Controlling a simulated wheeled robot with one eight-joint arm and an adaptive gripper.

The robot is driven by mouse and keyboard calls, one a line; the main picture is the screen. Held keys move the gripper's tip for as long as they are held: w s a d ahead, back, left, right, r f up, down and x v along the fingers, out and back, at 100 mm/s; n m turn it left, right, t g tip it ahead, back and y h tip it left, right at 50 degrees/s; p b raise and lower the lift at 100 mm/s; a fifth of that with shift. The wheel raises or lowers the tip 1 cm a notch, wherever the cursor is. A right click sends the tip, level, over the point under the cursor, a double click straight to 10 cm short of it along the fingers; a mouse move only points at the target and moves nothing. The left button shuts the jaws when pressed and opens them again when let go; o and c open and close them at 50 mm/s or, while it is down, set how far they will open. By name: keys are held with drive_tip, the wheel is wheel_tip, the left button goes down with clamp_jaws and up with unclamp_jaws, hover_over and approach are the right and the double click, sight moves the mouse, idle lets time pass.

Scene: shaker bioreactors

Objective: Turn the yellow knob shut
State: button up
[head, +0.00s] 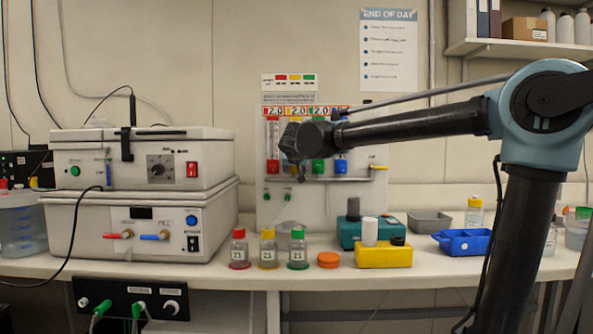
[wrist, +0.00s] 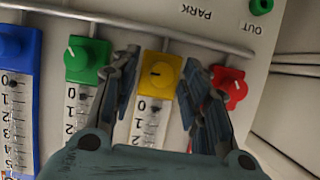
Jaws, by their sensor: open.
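The yellow knob (wrist: 160,74) sits at the top of its scale tube in the wrist view, between the green knob (wrist: 86,60) and the red knob (wrist: 235,90). A short dark mark shows on its face. My gripper (wrist: 161,60) is open, with one finger on each side of the yellow knob. I cannot tell whether the fingers touch it. In the head view my gripper (head: 293,145) is in front of the flow-meter panel (head: 350,205) and hides the yellow knob there.
The blue knob (wrist: 12,45) is farther left in the wrist view. In the head view, bottles with red (head: 239,250), yellow (head: 268,250) and green (head: 298,250) caps stand below the panel. A stacked shaker unit (head: 140,205) is to the left.

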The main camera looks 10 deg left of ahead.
clamp_jaws()
drive_tip(key=shift+n+h, duration=0.4)
drive_tip(key=shift+n, duration=0.1)
unclamp_jaws()
drive_tip(key=shift+s, duration=0.1)
drive_tip(key=v, duration=1.1)
drive_tip(key=shift+s, duration=0.35)
drive_tip(key=shift+d, duration=0.1)
